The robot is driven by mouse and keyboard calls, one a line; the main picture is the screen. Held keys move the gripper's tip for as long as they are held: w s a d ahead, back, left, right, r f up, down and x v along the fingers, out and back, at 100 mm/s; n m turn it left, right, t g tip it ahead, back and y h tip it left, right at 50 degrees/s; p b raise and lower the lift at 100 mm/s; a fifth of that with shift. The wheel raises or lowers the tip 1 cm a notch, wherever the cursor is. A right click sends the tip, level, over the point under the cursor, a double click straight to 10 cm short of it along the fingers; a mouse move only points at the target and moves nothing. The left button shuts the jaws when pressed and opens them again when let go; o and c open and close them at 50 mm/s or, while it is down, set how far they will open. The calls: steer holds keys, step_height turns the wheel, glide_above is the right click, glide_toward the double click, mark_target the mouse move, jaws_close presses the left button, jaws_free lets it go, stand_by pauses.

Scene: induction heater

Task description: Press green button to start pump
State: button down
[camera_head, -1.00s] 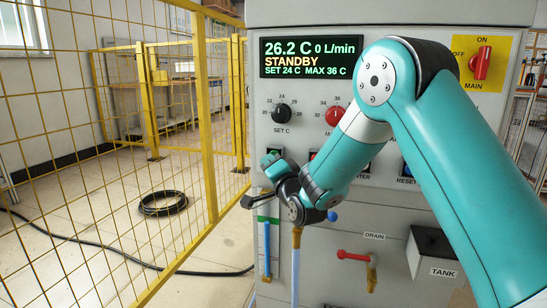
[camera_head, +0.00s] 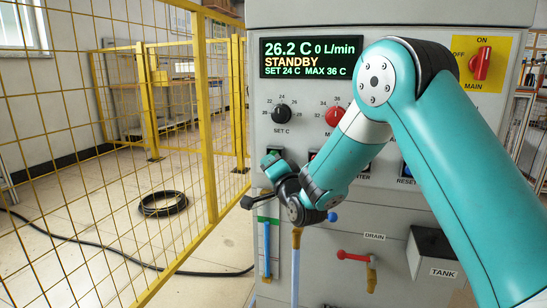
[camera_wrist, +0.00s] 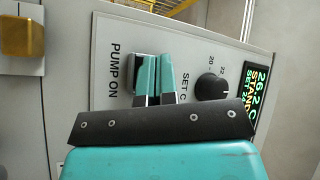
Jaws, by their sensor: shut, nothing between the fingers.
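The pump-on button (camera_wrist: 136,74) sits in a dark and light square housing beside the PUMP ON label in the wrist view. My gripper (camera_wrist: 158,60) is shut and empty, its two teal fingers side by side over the button. They hide most of its face, and I cannot tell whether they touch it. In the head view, my gripper (camera_head: 269,160) is at the panel's left side, below the SET C dial, with a bit of the green button (camera_head: 276,153) showing behind it. The display (camera_head: 311,57) reads STANDBY, 0 L/min and 26.2 C.
The SET C dial (camera_wrist: 211,87) is close to the right of my fingers in the wrist view. A red dial (camera_head: 335,116) and a red main switch (camera_head: 481,63) are on the panel. A yellow mesh fence (camera_head: 207,120) stands left. A red drain valve (camera_head: 354,256) is below.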

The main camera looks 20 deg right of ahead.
steer(key=shift+w+d+f+b, duration=0.15)
steer(key=shift+w+d+b, duration=0.05)
steer(key=shift+b, duration=0.65)
steer(key=shift+w+d+r, duration=0.1)
steer(key=shift+r, duration=0.1)
steer(key=shift+w+d+b, duration=0.25)
steer(key=shift+w+b, duration=0.15)
steer(key=shift+b, duration=0.35)
stand_by(0.8)
steer(key=shift+s+a+r+p, duration=0.1)
steer(key=shift+s+p, duration=0.05)
steer(key=shift+p, duration=0.25)
steer(key=shift+s+a+p, duration=0.4)
steer(key=shift+s+p, duration=0.2)
steer(key=shift+p, duration=0.45)
steer(key=shift+a+p, duration=0.1)
steer(key=shift+p, duration=0.4)
